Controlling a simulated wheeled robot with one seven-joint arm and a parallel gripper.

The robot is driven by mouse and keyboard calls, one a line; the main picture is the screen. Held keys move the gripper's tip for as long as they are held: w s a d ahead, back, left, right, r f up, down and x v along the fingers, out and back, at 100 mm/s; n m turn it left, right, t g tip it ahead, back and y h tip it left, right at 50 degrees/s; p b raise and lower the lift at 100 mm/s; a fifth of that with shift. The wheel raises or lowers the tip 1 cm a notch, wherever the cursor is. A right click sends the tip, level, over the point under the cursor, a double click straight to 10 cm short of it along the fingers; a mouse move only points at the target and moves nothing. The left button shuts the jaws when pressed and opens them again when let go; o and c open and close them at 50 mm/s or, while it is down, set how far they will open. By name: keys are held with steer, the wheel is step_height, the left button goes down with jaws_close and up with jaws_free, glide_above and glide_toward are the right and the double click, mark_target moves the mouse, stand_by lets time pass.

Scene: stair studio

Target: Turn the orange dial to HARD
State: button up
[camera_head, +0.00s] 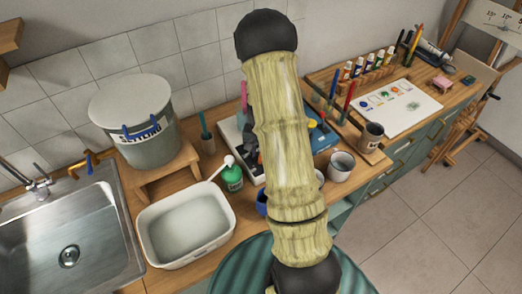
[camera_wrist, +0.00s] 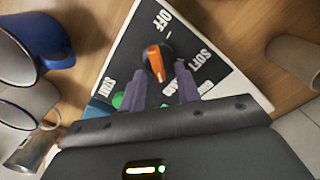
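The orange dial (camera_wrist: 156,62), with dark sides, sits on a black panel with a white border (camera_wrist: 133,40). White lettering around it includes OFF at the top and SOFT at the right; other words are partly hidden by my fingers, and I cannot make out HARD surely. My gripper (camera_wrist: 161,80) is open, one finger on each side below the dial in the wrist view. I cannot tell whether the fingers touch it. In the head view my arm hides the dial and most of the panel.
Blue mug (camera_wrist: 35,45), grey cup (camera_wrist: 25,105) and metal cup (camera_wrist: 32,150) stand left of the panel in the wrist view; a pale cup (camera_wrist: 294,60) stands right. In the head view, a green bottle (camera_head: 232,175), white basin (camera_head: 187,225) and sink (camera_head: 70,245) are left of my arm.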

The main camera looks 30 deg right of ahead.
step_height(320, 180, up, 17)
steer(key=b, duration=0.2)
steer(key=shift+r, duration=0.2)
stand_by(0.4)
stand_by(0.3)
steer(key=s+a+f+n+t, duration=0.2)
steer(key=s+a+n, duration=0.5)
steer(key=s+a, duration=0.6)
steer(key=shift+s+a+f+n+t, duration=0.3)
steer(key=shift+a+f+n, duration=0.1)
steer(key=shift+a+f, duration=0.2)
